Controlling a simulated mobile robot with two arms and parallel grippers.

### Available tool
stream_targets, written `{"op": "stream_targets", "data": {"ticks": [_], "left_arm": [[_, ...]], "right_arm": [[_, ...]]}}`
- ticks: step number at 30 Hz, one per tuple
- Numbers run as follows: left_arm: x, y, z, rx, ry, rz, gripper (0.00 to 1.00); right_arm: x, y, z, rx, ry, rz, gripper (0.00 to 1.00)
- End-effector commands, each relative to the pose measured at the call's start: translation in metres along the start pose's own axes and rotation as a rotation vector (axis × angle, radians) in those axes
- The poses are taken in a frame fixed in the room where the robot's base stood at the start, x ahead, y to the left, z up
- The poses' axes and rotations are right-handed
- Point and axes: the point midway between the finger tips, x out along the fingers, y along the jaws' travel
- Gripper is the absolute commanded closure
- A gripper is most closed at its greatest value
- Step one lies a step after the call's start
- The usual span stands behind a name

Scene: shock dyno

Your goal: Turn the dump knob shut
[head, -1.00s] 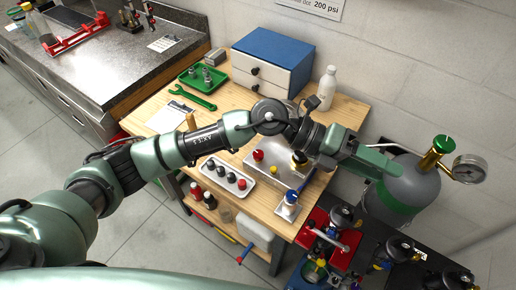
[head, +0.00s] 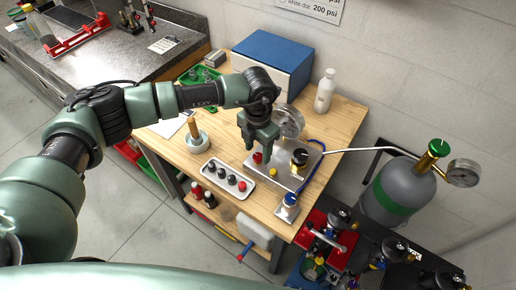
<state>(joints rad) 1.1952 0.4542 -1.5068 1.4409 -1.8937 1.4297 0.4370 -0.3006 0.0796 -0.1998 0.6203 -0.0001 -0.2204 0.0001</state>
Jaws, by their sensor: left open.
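The metal charging panel (head: 256,172) lies on the wooden bench. It carries a red knob (head: 257,158) at its left, a small yellow part (head: 269,171) and a larger black-topped knob (head: 299,157) at its right. No label is readable, so I cannot tell for sure which is the dump knob. My left gripper (head: 259,149) points down, open and empty, just above the red knob; contact cannot be made out. A round gauge (head: 289,121) stands behind the gripper. My right gripper is out of view.
A white tray (head: 218,182) of small knobbed parts sits left of the panel. A blue-capped piece (head: 290,199) stands at the front right, with a blue hose beside it. A metal line runs right to the grey gas bottle (head: 400,188). A white bottle (head: 325,91) stands behind.

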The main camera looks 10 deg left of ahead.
Motion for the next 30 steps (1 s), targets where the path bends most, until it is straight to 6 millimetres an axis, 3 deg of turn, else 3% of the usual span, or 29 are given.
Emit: {"op": "stream_targets", "data": {"ticks": [6, 13, 14, 19, 30], "left_arm": [[0.015, 0.0, 0.0, 0.001, 0.0, 0.0, 0.48], [0.017, -0.001, 0.0, 0.001, -0.001, -0.001, 0.48], [0.017, -0.001, 0.0, 0.001, -0.001, -0.001, 0.54], [0.016, -0.001, 0.0, 0.001, -0.001, -0.001, 1.0], [0.019, 0.0, 0.0, 0.046, -0.002, 0.0, 1.0]], "right_arm": [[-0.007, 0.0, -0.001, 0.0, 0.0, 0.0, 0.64], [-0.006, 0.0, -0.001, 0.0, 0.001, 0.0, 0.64], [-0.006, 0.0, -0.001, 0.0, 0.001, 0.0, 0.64], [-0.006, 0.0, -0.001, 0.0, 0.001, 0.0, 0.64], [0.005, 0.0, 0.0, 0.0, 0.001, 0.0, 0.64]]}}
